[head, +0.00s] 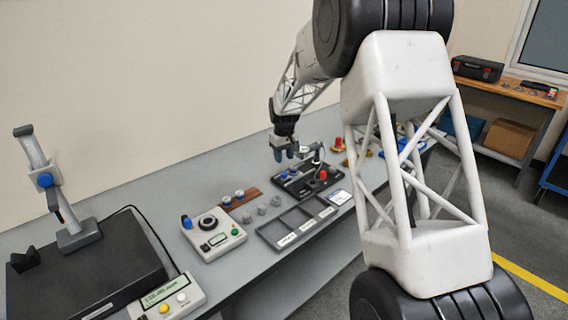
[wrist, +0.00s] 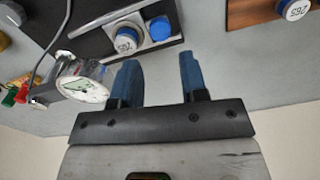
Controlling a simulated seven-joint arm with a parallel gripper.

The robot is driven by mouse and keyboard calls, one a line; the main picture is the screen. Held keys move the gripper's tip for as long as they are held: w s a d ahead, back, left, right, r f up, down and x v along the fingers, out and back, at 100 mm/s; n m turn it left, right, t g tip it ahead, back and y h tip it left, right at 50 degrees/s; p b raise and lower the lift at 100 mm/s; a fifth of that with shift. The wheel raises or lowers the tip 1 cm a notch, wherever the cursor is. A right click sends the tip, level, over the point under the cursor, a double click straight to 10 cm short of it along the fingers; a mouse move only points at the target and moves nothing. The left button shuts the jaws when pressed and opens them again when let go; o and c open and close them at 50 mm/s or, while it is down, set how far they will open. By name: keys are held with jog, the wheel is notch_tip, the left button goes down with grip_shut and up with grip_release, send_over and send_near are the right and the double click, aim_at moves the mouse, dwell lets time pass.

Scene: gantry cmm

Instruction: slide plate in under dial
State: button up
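My gripper (head: 290,153) is over the back of the bench by a black fixture base (head: 302,186). In the wrist view its two blue fingers (wrist: 158,62) are apart with nothing between them. A round dial (wrist: 84,90) with a white face is beside the left finger, partly cut by it. On the dark base lie a light metal strip (wrist: 108,14), a round labelled white-topped piece (wrist: 126,40) and a blue round piece (wrist: 160,28). I cannot tell which part is the plate, or whether anything is under the dial.
A wooden block (head: 240,198) with labelled round pieces is left of the fixture. A compartment tray (head: 268,232) and a control box (head: 213,240) stand in front. A black slab (head: 85,275) with a column stand is at left. Bare bench lies behind the control box.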

jog(key=shift+r, duration=0.45)
jog(key=shift+o, duration=1.4)
jog(key=n, duration=0.2)
jog(key=a+n+h, duration=0.1)
jog(key=shift+s+f+n, duration=0.2)
jog(key=shift+s+n, duration=0.1)
jog(key=shift+n, duration=0.1)
jog(key=a+n+h, duration=0.1)
jog(key=n, duration=0.2)
jog(key=n+t+h, duration=0.1)
jog(key=n, duration=0.3)
jog(key=a+n+h, duration=0.1)
jog(key=n, duration=0.2)
jog(key=shift+s+a+n, duration=0.3)
jog(key=shift+d+f, duration=0.1)
jog(key=shift+f, duration=0.05)
